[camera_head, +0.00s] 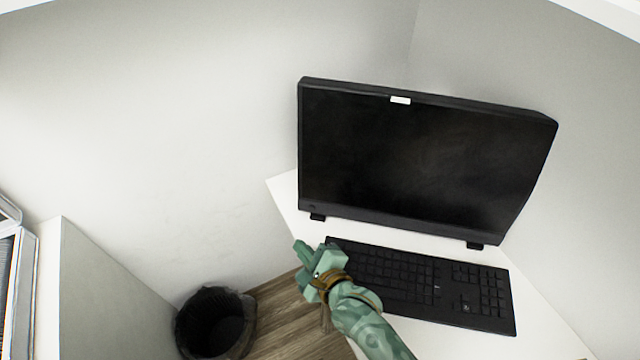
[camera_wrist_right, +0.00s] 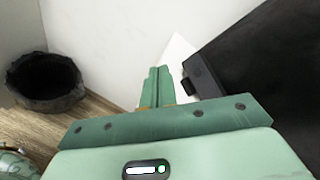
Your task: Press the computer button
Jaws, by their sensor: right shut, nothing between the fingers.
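The computer (camera_head: 425,155) is a black all-in-one with a dark screen, standing on short feet on a white desk. A small, faint round mark (camera_head: 312,207) shows at the lower left of its frame; I cannot tell for sure that it is the button. My right gripper (camera_head: 301,248) is shut and empty, left of the keyboard and below the computer's lower left corner, apart from it. In the wrist view its closed fingers (camera_wrist_right: 158,86) point toward the wall and desk edge, with the computer (camera_wrist_right: 260,70) to their right. My left gripper is not in view.
A black keyboard (camera_head: 430,285) lies in front of the computer, close to my right wrist. The white desk (camera_head: 284,190) has a narrow free strip on the left. A black bin (camera_head: 215,322) stands on the wooden floor (camera_head: 290,322). Walls close in behind.

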